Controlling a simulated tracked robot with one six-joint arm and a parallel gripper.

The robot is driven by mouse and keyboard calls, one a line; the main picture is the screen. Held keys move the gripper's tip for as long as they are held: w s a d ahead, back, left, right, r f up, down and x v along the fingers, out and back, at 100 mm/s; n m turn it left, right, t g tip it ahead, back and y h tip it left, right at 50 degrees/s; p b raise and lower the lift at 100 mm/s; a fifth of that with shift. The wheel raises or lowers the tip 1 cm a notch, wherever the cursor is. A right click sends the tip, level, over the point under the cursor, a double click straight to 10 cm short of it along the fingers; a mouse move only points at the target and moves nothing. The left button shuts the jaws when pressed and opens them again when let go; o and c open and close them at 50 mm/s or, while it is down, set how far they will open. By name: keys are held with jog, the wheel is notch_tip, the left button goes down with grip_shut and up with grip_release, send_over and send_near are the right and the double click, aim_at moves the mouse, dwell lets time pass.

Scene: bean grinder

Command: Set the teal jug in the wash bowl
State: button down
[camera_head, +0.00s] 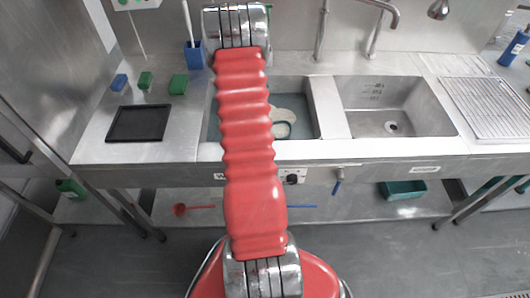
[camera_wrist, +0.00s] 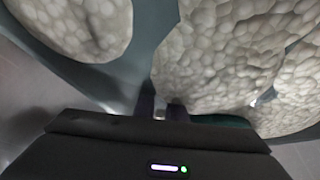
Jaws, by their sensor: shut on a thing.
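The wash bowl (camera_head: 312,106) is the left steel basin, holding grey-blue water with pale suds (camera_head: 290,108). My red arm crosses in front of it and hides its middle. In the wrist view, large patches of white suds (camera_wrist: 215,55) fill much of the picture. My gripper (camera_wrist: 161,106) is low among them, its dark fingertips close together. A thin teal edge (camera_wrist: 222,118), seemingly the teal jug, shows just right of the fingers. Most of the jug is hidden by the gripper body and suds, so I cannot tell its tilt or whether it touches the bottom.
An empty right basin (camera_head: 393,115) and a ribbed drainboard (camera_head: 487,105) lie to the right. Left are a black tray (camera_head: 138,123), sponges (camera_head: 145,80) and a blue holder (camera_head: 194,55). Taps (camera_head: 376,25) stand behind. A green tub (camera_head: 403,190) sits on the lower shelf.

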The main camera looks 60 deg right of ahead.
jog(key=c, duration=1.8)
grip_release()
jog(key=shift+f, duration=0.1)
jog(key=v, duration=1.2)
jog(key=shift+w, duration=0.1)
